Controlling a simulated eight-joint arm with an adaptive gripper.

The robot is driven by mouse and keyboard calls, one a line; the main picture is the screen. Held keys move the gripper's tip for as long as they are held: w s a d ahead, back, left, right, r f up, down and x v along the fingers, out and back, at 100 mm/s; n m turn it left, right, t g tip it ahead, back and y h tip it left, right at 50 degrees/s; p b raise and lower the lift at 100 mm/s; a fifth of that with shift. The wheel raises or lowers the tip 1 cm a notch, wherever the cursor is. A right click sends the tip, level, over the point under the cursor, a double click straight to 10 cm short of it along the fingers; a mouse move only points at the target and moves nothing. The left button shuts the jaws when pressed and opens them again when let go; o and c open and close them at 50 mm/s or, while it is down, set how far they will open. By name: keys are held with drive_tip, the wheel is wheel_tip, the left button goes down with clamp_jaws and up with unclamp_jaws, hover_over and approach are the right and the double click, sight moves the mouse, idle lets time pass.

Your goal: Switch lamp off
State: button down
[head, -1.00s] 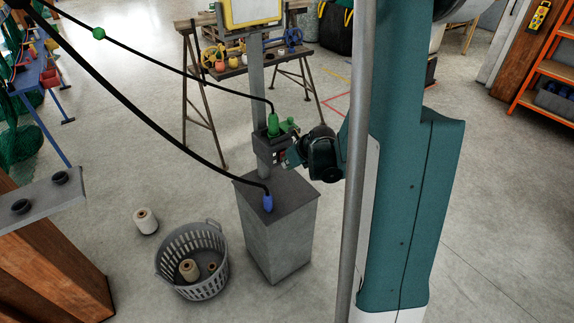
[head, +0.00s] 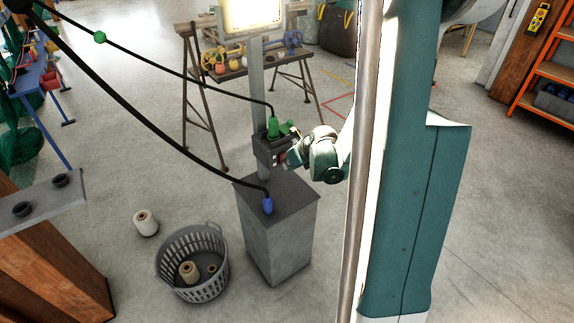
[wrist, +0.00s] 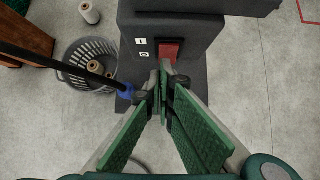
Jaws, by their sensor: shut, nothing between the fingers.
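The lamp (head: 252,15) at the top of a grey post glows brightly in the head view; its upper part is cut off. A dark switch box (head: 268,150) sits on the post. In the wrist view, the box carries a red rocker switch (wrist: 171,49) with two small white marked labels (wrist: 142,47) to its left. My gripper (wrist: 163,76) is shut and empty, its tips right at the lower end of the red switch. Whether they touch it I cannot tell. In the head view my gripper (head: 289,160) is at the box's right side.
A green plug (head: 273,128) and a blue plug (head: 268,204) with black cables hang at the post and grey pedestal (head: 278,240). A grey basket (head: 190,285) with spools and a loose spool (head: 146,222) stand left. A trestle table (head: 232,72) is behind.

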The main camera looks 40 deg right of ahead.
drive_tip(key=s+f+p+v, duration=0.1)
drive_tip(key=v, duration=1.1)
drive_tip(key=shift+s+r+p, duration=0.2)
drive_tip(key=shift+s+p, duration=0.05)
drive_tip(key=shift+p, duration=0.15)
idle(0.4)
drive_tip(key=shift+s+d+f+g+b, duration=0.25)
drive_tip(key=shift+f+g+b, duration=0.15)
drive_tip(key=shift+f+b, duration=0.3)
drive_tip(key=shift+w+f, duration=0.1)
drive_tip(key=w+r+b+x, duration=0.1)
drive_tip(key=w+b+x, duration=0.1)
drive_tip(key=x, duration=1)
drive_tip(key=shift+w, duration=0.3)
idle(0.4)
